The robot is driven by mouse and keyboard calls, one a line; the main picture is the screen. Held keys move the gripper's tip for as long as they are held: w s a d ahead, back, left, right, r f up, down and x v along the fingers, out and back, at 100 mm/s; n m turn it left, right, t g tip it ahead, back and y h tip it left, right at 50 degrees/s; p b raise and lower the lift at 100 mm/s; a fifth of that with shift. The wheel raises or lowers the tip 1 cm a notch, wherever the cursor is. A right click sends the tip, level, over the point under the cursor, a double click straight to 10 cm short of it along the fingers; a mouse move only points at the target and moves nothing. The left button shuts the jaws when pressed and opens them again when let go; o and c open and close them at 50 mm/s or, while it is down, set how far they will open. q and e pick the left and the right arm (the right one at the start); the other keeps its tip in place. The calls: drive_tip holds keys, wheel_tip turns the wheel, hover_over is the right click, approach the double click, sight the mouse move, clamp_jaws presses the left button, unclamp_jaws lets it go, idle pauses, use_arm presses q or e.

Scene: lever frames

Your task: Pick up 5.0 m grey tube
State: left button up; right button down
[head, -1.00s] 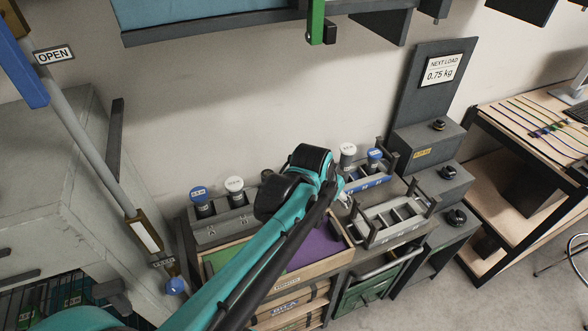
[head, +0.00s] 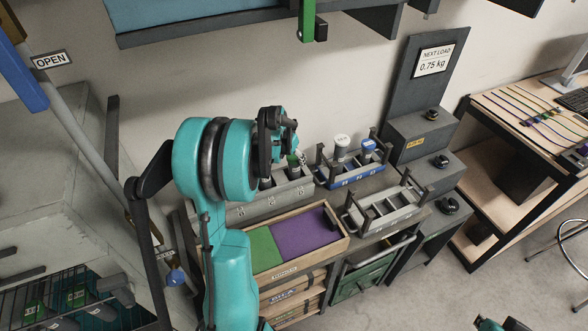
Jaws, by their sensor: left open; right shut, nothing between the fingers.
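A tube with a pale grey-white cap (head: 342,140) stands in the blue rack (head: 350,181), beside a tube with a blue cap (head: 368,147). The cap writing is too small to read, so I cannot tell which tube is the 5.0 m grey one. My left gripper (head: 299,154) is open above the long grey rack (head: 240,214), close over a tube with a green part (head: 294,163). The left part of that rack is hidden behind my arm. My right gripper (head: 502,325) shows only partly at the bottom edge, apart from the racks.
A wooden tray (head: 338,243) with green and purple areas lies in front of the long rack. An empty-looking grey carrier (head: 385,215) stands right of it.

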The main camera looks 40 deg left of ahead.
use_arm(q)
drive_tip(key=b+x, duration=0.1)
drive_tip(key=x, duration=0.2)
drive_tip(key=shift+w+d+f, duration=0.15)
drive_tip(key=shift+f, duration=0.05)
drive_tip(key=shift+r, duration=0.1)
drive_tip(key=c, duration=1.3)
drive_tip(key=shift+r, duration=0.15)
